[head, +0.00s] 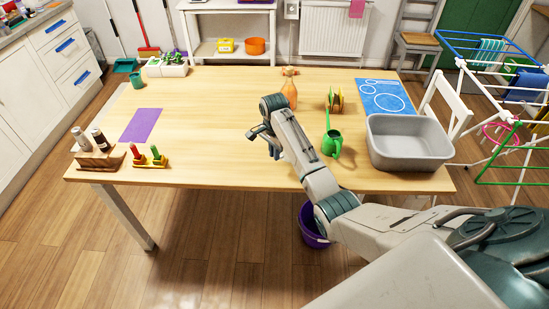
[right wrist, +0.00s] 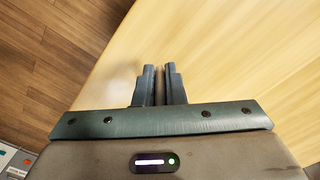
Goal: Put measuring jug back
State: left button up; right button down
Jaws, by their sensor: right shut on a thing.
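My right gripper (head: 272,150) is over the front middle of the wooden table (head: 215,120), pointing down. In the right wrist view its two fingers (right wrist: 160,85) are close together with a narrow gap, above the table's edge. I cannot pick out a measuring jug for certain. A green cup (head: 136,80) stands at the table's back left. A green can with a spout (head: 331,144) stands right of my gripper. A blue mat with white circles (head: 384,97) lies at the back right. My left gripper is not in view.
A grey basin (head: 408,155) stands at the right front. An orange bottle (head: 289,92) and a small rack (head: 335,102) stand behind my arm. A purple sheet (head: 141,125) and wooden holders (head: 98,158) are at left. The table's middle left is clear.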

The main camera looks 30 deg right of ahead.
notch_tip(320, 180, down, 3)
jog(key=shift+r+p, duration=0.2)
jog(key=shift+p, duration=0.4)
jog(key=shift+f, duration=0.4)
jog(key=shift+f, duration=0.1)
jog(key=c, duration=1.5)
grip_release()
notch_tip(320, 180, up, 11)
jog(key=b, duration=0.2)
jog(key=shift+b, duration=0.3)
jog(key=shift+r, duration=0.65)
